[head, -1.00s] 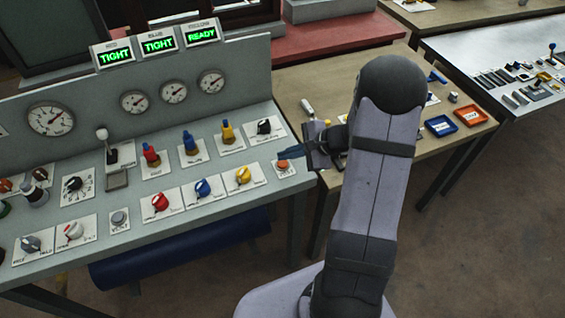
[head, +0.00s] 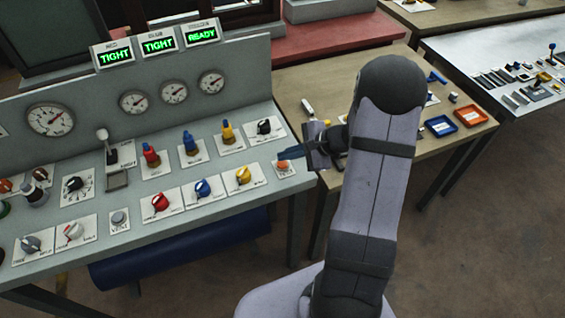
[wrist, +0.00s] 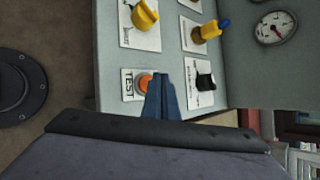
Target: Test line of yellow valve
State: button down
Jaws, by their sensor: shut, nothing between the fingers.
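The control panel has a yellow valve knob (head: 243,175) on a white plate, also in the wrist view (wrist: 145,15). An upright yellow-topped fitting (head: 227,131) stands behind it. An orange button (head: 283,165) sits on a plate marked TEST at the panel's right end; it also shows in the wrist view (wrist: 144,84). My gripper (head: 284,155) is shut and empty, its blue fingertips over or beside the button. In the wrist view the fingers cover part of the button's right side; I cannot tell whether they touch it.
Red (head: 160,201) and blue (head: 202,188) valve knobs are left of the yellow one. A black knob (head: 264,127) stands behind the button. The red (head: 114,56) and blue (head: 158,45) displays read TIGHT. A wooden table (head: 300,84) stands to the right.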

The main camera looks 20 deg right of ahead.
aim_at(287, 164)
jog(key=shift+f+b, duration=0.9)
jog(key=shift+b, duration=0.25)
dwell(1.4)
jog(key=shift+r, duration=0.2)
jog(key=shift+r+p, duration=0.55)
jog(key=shift+r, duration=0.1)
jog(key=shift+r+p, duration=1.8)
jog(key=shift+r, duration=0.75)
jog(key=shift+f, duration=0.1)
